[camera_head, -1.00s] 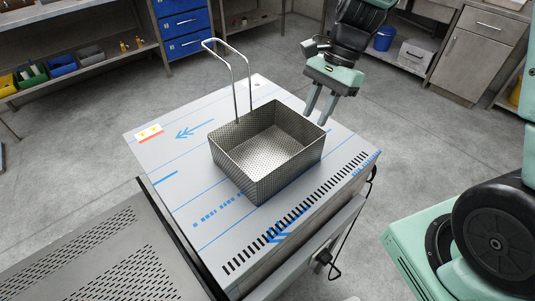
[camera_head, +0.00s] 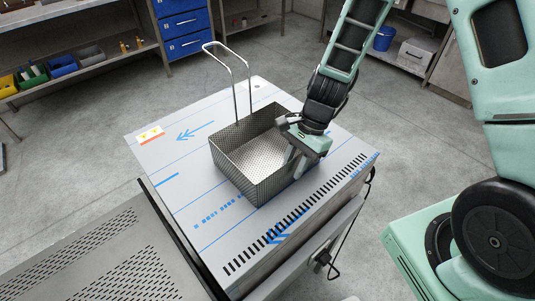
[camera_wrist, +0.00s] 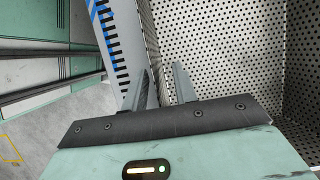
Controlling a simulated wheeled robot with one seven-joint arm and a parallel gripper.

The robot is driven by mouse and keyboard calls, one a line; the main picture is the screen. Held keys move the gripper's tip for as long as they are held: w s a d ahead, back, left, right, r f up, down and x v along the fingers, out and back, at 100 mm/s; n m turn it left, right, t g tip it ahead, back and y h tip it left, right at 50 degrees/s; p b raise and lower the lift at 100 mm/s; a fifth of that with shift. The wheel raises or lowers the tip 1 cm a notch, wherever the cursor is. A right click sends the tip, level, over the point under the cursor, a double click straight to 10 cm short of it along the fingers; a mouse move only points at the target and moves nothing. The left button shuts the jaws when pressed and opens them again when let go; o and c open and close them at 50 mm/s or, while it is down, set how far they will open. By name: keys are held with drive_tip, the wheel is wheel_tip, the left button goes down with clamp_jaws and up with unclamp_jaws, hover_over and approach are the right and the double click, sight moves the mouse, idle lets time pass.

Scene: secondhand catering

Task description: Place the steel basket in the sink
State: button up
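The steel basket (camera_head: 238,160) is a perforated rectangular bin with an upright wire loop handle (camera_head: 235,75) at its back. It sits upright on the grey table with blue markings. My gripper (camera_head: 294,163) is lowered at the basket's right wall. In the wrist view, the fingers of my gripper (camera_wrist: 161,90) are apart, one outside and one inside the basket wall (camera_wrist: 153,50), with gaps visible beside the wall. The basket's perforated inside (camera_wrist: 225,50) fills the right of that view. My arm hides the basket's back right corner. No sink can be made out.
The table (camera_head: 190,165) has clear surface left of the basket. A perforated metal surface (camera_head: 100,255) stands at the front left. Blue drawers (camera_head: 185,25) and a shelf with coloured bins (camera_head: 62,65) are at the back left. A cable hangs on the table's right side.

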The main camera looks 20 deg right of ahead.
drive_tip(key=shift+a+f, duration=0.2)
drive_tip(key=shift+f, duration=0.35)
clamp_jaws()
idle(1.0)
